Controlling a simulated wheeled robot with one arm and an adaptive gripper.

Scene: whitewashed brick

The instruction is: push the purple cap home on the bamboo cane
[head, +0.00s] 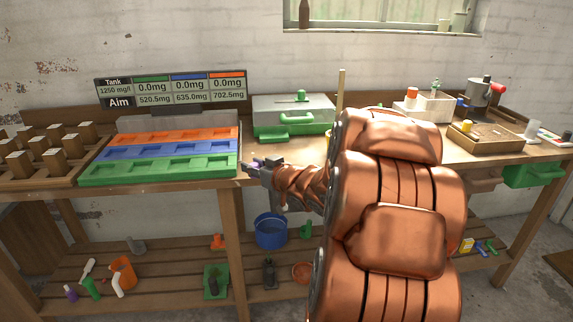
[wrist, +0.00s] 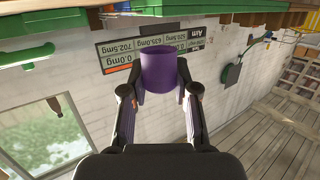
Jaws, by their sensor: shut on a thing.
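The purple cap (wrist: 158,72) is held between the two fingers of my gripper (wrist: 158,88) in the wrist view. Its open or closed end cannot be told for sure. A thin tan upright stick (head: 341,88), which looks like the bamboo cane, rises behind my arm, to the right of the gripper. Its lower part is hidden by my arm. The cap is apart from it.
A green, blue and orange tray (head: 160,170) lies left of the gripper. A grey and green toolbox (head: 290,128) stands behind it. A wooden tray (head: 490,150) and a white box (head: 435,112) are at right. A shelf below holds a blue bucket (head: 271,236) and loose items.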

